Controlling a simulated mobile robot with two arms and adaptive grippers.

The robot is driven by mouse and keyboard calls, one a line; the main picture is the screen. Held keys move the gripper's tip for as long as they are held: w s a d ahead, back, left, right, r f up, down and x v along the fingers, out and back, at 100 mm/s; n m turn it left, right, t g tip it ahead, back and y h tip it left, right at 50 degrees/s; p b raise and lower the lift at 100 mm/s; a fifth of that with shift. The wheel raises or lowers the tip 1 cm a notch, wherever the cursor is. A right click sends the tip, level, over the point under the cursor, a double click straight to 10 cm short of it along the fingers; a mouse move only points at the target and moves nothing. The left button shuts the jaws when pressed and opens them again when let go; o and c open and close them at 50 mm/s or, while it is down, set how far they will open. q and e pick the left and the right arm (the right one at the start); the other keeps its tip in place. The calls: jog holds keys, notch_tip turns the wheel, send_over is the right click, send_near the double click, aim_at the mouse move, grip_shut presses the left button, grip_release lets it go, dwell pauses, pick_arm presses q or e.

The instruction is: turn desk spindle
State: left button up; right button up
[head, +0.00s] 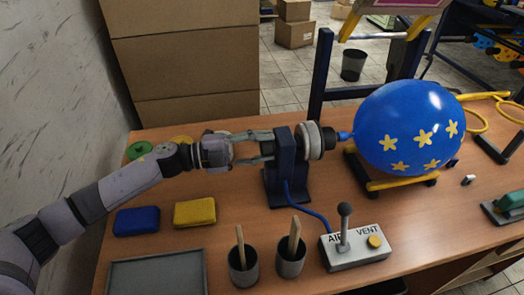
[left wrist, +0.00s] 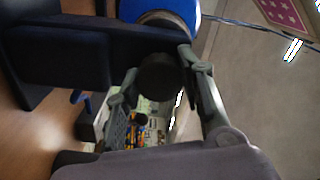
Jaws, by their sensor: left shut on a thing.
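The desk spindle (head: 281,178) is a dark blue stand on the wooden desk, with a round grey chuck (head: 315,141) on its right side. An inflated blue balloon (head: 405,128) with yellow stars has its blue neck at the chuck. My left gripper (head: 268,146) reaches in from the left and is shut on the spindle's left end. In the left wrist view, its two fingers lie on either side of a dark round knob (left wrist: 160,77), with the blue stand behind. My right gripper is not in view.
A grey AIR/VENT box (head: 355,246) with a lever stands in front, joined to the stand by a blue hose. Two dark cups (head: 243,267) with wooden sticks stand nearby. Blue (head: 137,221) and yellow (head: 195,212) blocks lie near my arm. A yellow cradle (head: 403,182) lies under the balloon.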

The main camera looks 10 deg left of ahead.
pick_arm(q)
jog(key=shift+m+b, duration=0.4)
jog(key=shift+m, duration=0.5)
jog(key=o, duration=1.1)
jog(key=shift+o, duration=0.2)
jog(key=v, duration=1.2)
